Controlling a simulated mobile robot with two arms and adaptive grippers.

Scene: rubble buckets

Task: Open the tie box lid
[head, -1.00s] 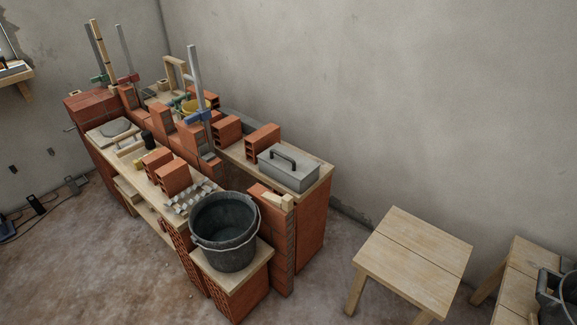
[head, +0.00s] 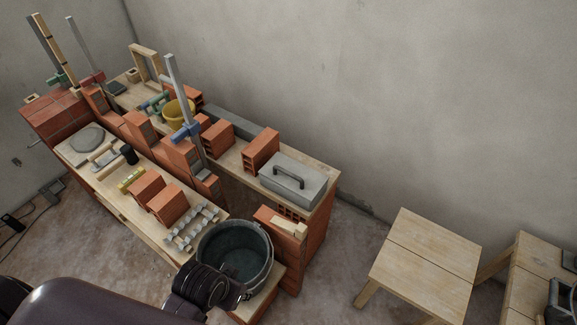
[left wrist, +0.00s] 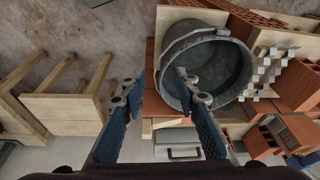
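The tie box is a grey box with a dark handle on its top (head: 293,181). Its lid looks shut. It stands on the wooden board at the near right end of the brick bench. In the left wrist view the grey box (left wrist: 172,136) shows at the bottom, between and beyond my fingers. My left gripper (left wrist: 160,88) is open and empty, with its two fingers well apart. In the head view my left arm comes in from the bottom left, and its dark wrist end is in front of the bucket, left of and nearer than the box. My right gripper is not in view.
A hollow brick (head: 261,149) is just left of the box. A wooden stool (head: 427,257) stands to the right, with floor between it and the bench.

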